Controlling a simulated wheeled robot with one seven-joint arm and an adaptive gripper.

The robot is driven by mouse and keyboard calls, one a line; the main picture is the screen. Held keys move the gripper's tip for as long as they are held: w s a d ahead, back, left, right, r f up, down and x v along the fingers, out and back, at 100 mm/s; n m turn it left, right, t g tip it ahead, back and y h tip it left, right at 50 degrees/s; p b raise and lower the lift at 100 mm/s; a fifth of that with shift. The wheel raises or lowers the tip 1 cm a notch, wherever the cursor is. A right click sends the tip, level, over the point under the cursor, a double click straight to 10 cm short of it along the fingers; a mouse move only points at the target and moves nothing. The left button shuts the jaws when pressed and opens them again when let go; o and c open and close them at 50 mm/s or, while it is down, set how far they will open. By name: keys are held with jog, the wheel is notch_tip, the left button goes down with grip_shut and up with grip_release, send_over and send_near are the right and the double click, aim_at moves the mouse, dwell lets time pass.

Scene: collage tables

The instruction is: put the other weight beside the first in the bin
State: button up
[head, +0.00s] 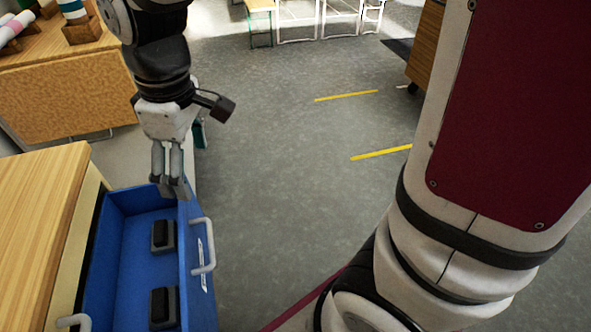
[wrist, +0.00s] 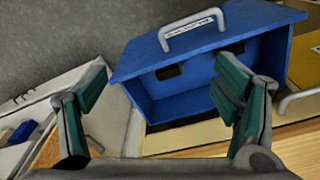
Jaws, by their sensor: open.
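Two dark weights lie inside the blue bin (head: 132,262), an open drawer-like box with a silver handle. One weight (head: 163,237) is nearer the back and the other weight (head: 164,307) is nearer the front, with a gap between them. In the wrist view the blue bin (wrist: 190,104) shows with both weights partly visible, one dark piece (wrist: 170,72) at left and one (wrist: 230,50) at right behind a finger. My gripper (head: 171,188) is above the bin's far right corner. Its green-padded fingers (wrist: 165,105) are apart with nothing between them.
A wooden cabinet top (head: 38,205) borders the bin on the left. A wooden counter (head: 50,50) with rolls and small wooden holders stands at the upper left. The grey floor (head: 280,170) with yellow stripes is clear to the right.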

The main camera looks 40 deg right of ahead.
jog(key=s+d+r+m, duration=0.2)
jog(key=s+d+m, duration=0.3)
jog(key=s, duration=0.6)
jog(key=s+d+r+m, duration=0.3)
jog(key=s+d, duration=0.3)
jog(key=s, duration=0.5)
jog(key=shift+d+r+m+h, duration=0.15)
jog(key=shift+r+m+h, duration=0.2)
jog(key=shift+m, duration=0.55)
jog(key=shift+w, duration=0.1)
notch_tip(320, 180, up, 20)
jog(key=t+p, duration=0.3)
jog(key=p, duration=1.5)
jog(key=shift+a+r+p, duration=0.2)
jog(key=shift+p, duration=0.15)
jog(key=shift+w, duration=0.1)
